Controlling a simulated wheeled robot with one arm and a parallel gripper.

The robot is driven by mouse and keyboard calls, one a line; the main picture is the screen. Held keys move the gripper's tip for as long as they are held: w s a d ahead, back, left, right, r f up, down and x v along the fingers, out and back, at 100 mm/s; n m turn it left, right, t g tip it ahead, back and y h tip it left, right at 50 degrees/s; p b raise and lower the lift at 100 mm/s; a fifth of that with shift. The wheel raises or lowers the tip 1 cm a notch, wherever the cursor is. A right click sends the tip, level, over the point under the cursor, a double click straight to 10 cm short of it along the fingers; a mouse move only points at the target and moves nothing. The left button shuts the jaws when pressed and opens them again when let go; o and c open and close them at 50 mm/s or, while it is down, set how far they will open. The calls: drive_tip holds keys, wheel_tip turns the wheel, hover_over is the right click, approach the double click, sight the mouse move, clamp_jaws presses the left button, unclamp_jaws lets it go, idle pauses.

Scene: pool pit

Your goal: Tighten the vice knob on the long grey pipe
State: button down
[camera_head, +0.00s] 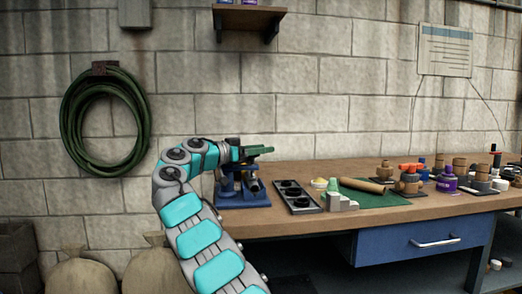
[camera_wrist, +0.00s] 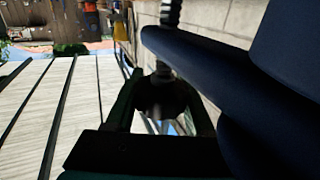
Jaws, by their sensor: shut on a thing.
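The blue vice (camera_head: 240,190) stands at the left end of the wooden bench. My gripper (camera_head: 262,150) is at the top of the vice, reached from the left by my arm. In the wrist view my gripper (camera_wrist: 160,100) has its dark green fingers on either side of a dark round knob (camera_wrist: 155,98), shut on it. Dark blue vice parts (camera_wrist: 200,55) fill the right of that view. A dark rod (camera_wrist: 170,15) runs up beyond the knob. I cannot make out the long grey pipe clearly in either view.
On the bench (camera_head: 300,225), right of the vice, are a dark tray (camera_head: 297,197), grey stepped blocks (camera_head: 342,202) and a green mat (camera_head: 375,194) with a brown roll (camera_head: 362,185). Several bottles and jars crowd the right end. A green hose (camera_head: 72,120) hangs on the wall.

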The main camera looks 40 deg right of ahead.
idle(0.8)
drive_tip(key=shift+c, duration=1.2)
unclamp_jaws()
drive_tip(key=shift+a, duration=0.1)
drive_tip(key=w+a, duration=0.1)
drive_tip(key=a, duration=0.6)
drive_tip(key=shift+a+b, duration=0.35)
